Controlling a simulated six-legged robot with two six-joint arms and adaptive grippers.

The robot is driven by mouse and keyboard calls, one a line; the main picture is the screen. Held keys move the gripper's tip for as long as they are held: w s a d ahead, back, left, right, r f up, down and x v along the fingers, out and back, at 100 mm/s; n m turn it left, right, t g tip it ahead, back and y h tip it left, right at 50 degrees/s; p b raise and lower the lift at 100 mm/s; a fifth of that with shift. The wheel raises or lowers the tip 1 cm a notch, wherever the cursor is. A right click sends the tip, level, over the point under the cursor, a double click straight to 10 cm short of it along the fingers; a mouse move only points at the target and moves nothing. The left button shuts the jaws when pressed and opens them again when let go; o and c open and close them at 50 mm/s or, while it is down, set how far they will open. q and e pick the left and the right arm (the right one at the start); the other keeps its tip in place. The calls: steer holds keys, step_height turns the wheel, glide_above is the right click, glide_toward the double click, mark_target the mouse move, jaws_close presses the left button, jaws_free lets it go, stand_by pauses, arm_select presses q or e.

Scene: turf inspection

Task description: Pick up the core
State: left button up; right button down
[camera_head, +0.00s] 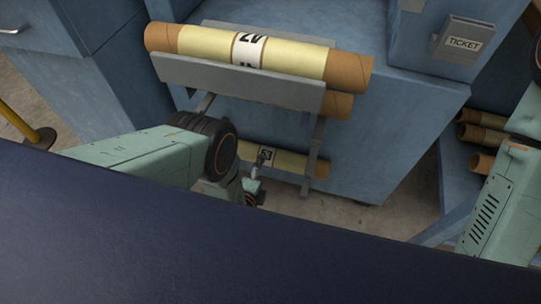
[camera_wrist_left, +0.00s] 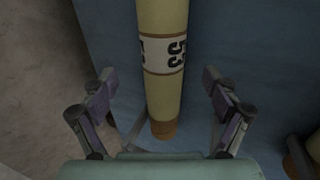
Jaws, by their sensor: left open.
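A pale yellow core with brown ends and a white label reading 53 (camera_head: 288,160) lies low on the rack in the head view. My left gripper (camera_head: 260,163) is at its left part, and my arm hides some of it. In the left wrist view the core (camera_wrist_left: 163,80) runs lengthwise between the two spread fingers of my left gripper (camera_wrist_left: 158,88), with a gap visible on each side. Its brown end (camera_wrist_left: 163,130) points toward the wrist. My right gripper is out of view; only part of that arm shows at the right edge.
A larger-looking labelled core (camera_head: 300,60) lies on the grey rack (camera_head: 240,83) above, with another core (camera_head: 340,106) just under it. Several cores (camera_head: 482,134) are stacked at right. A blue cabinet (camera_head: 370,140) stands behind. A yellow post (camera_head: 18,122) is at far left.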

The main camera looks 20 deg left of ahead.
mark_target(268, 156)
arm_select(q)
steer(key=b+x, duration=0.1)
steer(key=x, duration=0.1)
steer(key=b+x, duration=0.1)
steer(key=x, duration=0.2)
steer(key=b+x, duration=0.2)
steer(key=shift+w+a, duration=0.35)
steer(key=shift+r, duration=0.15)
steer(key=shift+c, duration=0.3)
steer(key=c, duration=1.5)
steer(key=shift+c, duration=0.3)
steer(key=shift+w+r, duration=0.1)
